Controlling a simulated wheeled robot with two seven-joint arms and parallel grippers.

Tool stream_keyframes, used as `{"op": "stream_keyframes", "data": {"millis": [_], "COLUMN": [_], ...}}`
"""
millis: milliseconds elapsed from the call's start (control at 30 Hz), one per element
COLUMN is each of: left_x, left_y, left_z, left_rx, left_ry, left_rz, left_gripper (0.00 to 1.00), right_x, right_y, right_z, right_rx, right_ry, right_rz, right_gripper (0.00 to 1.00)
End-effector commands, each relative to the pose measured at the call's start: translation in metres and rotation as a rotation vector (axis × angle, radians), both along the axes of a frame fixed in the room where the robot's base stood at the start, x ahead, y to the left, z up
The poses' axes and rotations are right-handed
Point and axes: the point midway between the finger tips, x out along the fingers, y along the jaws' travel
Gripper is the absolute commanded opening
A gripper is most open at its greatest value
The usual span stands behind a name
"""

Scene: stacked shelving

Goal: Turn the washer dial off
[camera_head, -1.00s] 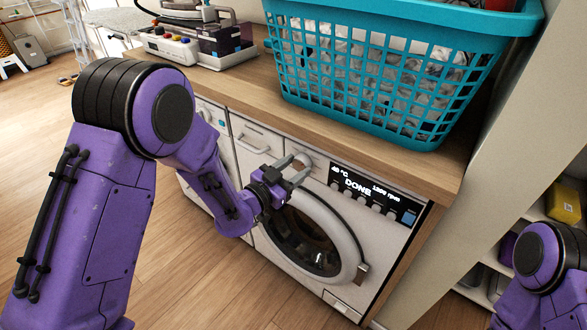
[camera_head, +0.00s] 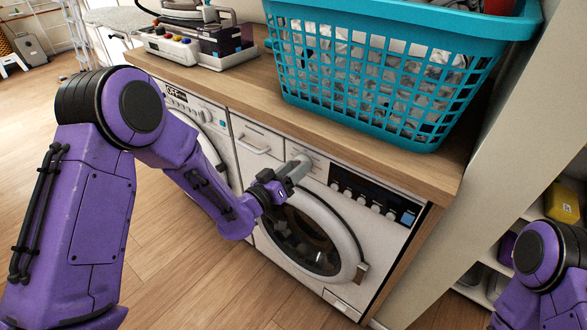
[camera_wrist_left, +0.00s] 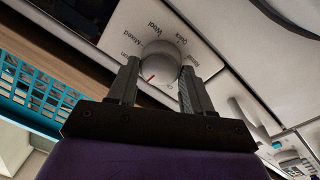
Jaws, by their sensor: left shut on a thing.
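The washer (camera_head: 380,250) is white with a round glass door and stands under the wooden counter. Its display (camera_head: 376,192) is dark, with no lit text. The fingers partly hide some labels. My right gripper is not in view; only part of my right arm shows.
A teal laundry basket (camera_head: 400,80) full of clothes stands on the counter (camera_head: 245,95) above the washer. A steam iron station (camera_head: 200,40) stands on the counter at left. A second machine (camera_head: 195,115) is to the left. A wall and shelves are at right.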

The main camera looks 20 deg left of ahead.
Motion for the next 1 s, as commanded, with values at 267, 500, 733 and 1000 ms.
{"op": "stream_keyframes", "data": {"millis": [267,500,733,1000], "left_x": [0.0003,0.0003,0.0002,0.0002], "left_y": [0.0007,0.0006,0.0006,0.0004], "left_z": [0.0001,0.0000,-0.0001,-0.0001], "left_rx": [-0.086,-0.105,-0.105,-0.104], "left_ry": [0.030,0.037,0.037,0.037], "left_rz": [0.001,0.001,0.001,0.001], "left_gripper": [0.20,0.20,0.20,0.75], "right_x": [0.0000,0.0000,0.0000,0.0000], "right_y": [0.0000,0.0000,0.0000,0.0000], "right_z": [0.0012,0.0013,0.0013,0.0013], "right_rx": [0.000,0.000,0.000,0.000], "right_ry": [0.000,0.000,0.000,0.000], "right_rz": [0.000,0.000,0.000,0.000], "right_gripper": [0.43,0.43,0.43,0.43]}}
